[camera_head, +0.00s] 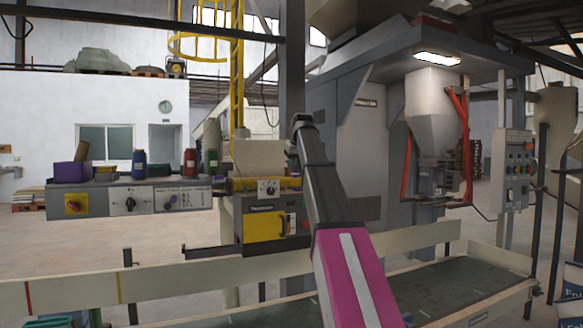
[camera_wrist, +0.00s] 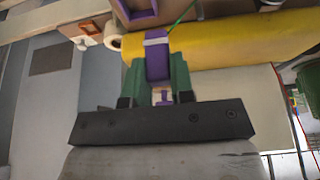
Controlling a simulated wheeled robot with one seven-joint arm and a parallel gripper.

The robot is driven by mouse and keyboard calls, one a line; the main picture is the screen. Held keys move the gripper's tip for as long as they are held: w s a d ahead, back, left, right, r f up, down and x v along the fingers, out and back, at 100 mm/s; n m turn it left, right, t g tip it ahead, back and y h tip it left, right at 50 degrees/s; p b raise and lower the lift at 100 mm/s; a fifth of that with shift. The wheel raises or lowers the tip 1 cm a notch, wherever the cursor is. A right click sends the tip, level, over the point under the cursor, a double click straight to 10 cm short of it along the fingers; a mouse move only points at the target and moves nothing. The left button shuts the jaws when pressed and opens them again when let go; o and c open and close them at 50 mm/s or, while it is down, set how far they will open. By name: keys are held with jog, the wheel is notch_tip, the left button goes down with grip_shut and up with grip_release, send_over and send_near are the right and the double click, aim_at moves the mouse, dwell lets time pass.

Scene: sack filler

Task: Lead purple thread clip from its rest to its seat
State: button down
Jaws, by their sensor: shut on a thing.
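In the wrist view the purple thread clip (camera_wrist: 157,62) is between the green fingers of my gripper (camera_wrist: 158,75), which is shut on it. The clip has a pale band near its upper end. A thin green thread runs from near that end up and to the right. The clip is in front of a yellow roll (camera_wrist: 235,42); I cannot tell whether they touch. Another purple piece (camera_wrist: 137,14) lies just above, at the picture's top edge. I cannot tell whether it is the rest or the seat. In the head view my arm hides the gripper and clip.
In the head view a grey bench with several bottles (camera_head: 138,164) and a purple box (camera_head: 70,172) stands left of the cream-topped machine (camera_head: 258,158). A conveyor with pale side rails (camera_head: 190,276) crosses the front. A filler spout (camera_head: 434,105) hangs at right.

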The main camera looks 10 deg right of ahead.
jog(key=shift+w+d+f, duration=0.1)
jog(key=shift+d+f, duration=0.2)
jog(key=shift+f, duration=0.55)
jog(key=shift+d+f, duration=0.35)
jog(key=shift+f, duration=0.55)
jog(key=shift+w+d+f, duration=0.1)
jog(key=shift+d+f, duration=0.2)
jog(key=shift+f, duration=0.55)
jog(key=c, duration=0.9)
grip_release()
jog(key=shift+r, duration=0.1)
